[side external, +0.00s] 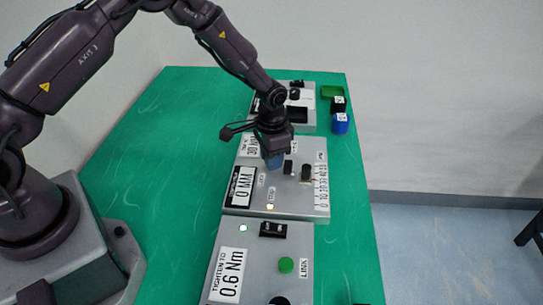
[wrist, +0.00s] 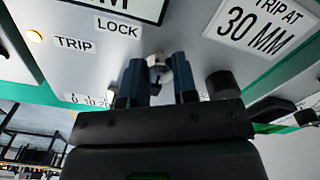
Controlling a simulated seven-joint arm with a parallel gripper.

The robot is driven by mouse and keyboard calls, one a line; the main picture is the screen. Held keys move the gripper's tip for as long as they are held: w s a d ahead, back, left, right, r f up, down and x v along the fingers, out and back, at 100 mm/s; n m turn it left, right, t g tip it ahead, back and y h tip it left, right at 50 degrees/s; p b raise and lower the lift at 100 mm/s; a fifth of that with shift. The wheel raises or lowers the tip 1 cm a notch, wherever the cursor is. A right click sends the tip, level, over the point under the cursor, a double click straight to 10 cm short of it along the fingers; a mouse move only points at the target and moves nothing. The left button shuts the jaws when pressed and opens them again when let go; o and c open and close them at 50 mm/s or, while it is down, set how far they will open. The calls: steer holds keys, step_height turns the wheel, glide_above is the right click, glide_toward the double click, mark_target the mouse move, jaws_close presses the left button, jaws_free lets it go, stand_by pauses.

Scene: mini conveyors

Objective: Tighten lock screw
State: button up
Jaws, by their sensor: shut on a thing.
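The lock screw (wrist: 158,66) shows in the wrist view as a small silvery metal piece near the LOCK label (wrist: 118,27) on a grey panel. My gripper (wrist: 160,88) has its two blue fingers on either side of it, shut on it, with the fingers partly hiding it. In the side external view my gripper (side external: 273,161) points down at the upper part of the middle grey panel (side external: 245,207), and the screw is hidden there. The near panel (side external: 247,238) carries a label (side external: 228,275) reading "TIGHTEN TO 0.6 Nm".
The display (side external: 242,186) reads 0 MM, and a yellow lamp (side external: 269,206) is lit. The green table's left is clear.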

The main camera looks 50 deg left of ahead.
mark_target(261, 173)
steer(key=shift+m, duration=0.7)
steer(key=o, duration=0.9)
step_height(261, 173, up, 13)
steer(key=shift+r, duration=0.1)
steer(key=s+r+n+t, duration=0.1)
steer(key=s+r+t, duration=0.1)
steer(key=s+r, duration=0.4)
steer(key=s+r+n+t, duration=0.1)
steer(key=s+r+n, duration=0.1)
steer(key=s+r, duration=0.4)
steer(key=s+r+n+t, duration=0.1)
steer(key=s+r, duration=0.5)
steer(key=s, duration=0.8)
steer(key=shift+a+n+t, duration=0.4)
steer(key=shift+t, duration=0.4)
